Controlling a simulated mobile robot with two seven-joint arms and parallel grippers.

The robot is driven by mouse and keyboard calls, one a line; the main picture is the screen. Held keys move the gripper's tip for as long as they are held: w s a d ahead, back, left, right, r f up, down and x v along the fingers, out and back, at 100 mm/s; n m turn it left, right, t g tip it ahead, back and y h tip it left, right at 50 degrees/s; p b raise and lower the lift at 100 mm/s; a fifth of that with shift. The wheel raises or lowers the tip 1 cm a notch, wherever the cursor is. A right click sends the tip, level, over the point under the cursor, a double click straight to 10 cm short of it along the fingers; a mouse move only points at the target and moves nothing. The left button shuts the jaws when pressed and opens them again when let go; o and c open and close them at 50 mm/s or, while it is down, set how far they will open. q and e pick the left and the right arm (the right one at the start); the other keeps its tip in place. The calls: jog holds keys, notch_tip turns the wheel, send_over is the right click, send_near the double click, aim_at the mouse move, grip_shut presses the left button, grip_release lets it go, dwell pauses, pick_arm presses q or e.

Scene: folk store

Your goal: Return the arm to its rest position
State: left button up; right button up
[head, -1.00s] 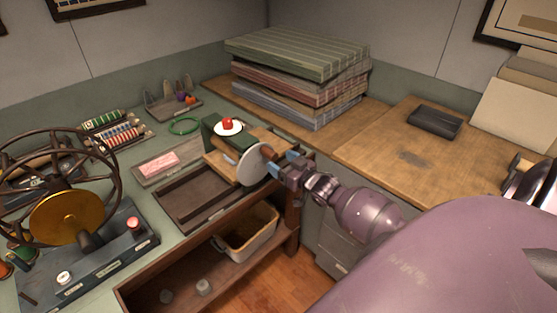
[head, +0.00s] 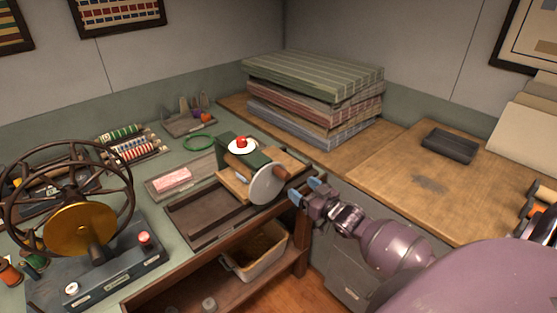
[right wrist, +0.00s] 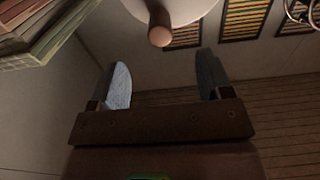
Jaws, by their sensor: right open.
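My right arm comes in from the lower right of the head view. Its gripper (head: 308,192) is open and empty, just right of a crank handle (head: 280,171) on a pale round wheel (head: 266,186), with a gap between them. In the right wrist view the two fingers (right wrist: 162,82) stand wide apart with nothing between them. The handle's brown end (right wrist: 160,27) shows beyond the fingertips there, below the pale wheel (right wrist: 185,8). My left gripper does not show.
A dark wheel machine (head: 75,235) stands on the green bench at left. A bin (head: 232,262) sits on the shelf below the bench.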

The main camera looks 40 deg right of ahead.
pick_arm(q)
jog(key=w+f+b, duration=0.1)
jog(key=b, duration=0.2)
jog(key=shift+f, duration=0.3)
pick_arm(e)
jog(key=s+a+f+g, duration=0.3)
jog(key=s+a+f, duration=0.4)
jog(key=s, duration=0.3)
jog(key=s+a+f+g+h, duration=0.1)
jog(key=s+a+f+g, duration=0.2)
jog(key=s+a+f, duration=0.4)
jog(key=s+a, duration=0.3)
jog(key=shift+s+a+f, duration=0.2)
jog(key=shift+s+f, duration=0.15)
jog(key=shift+f, duration=0.05)
dwell(0.8)
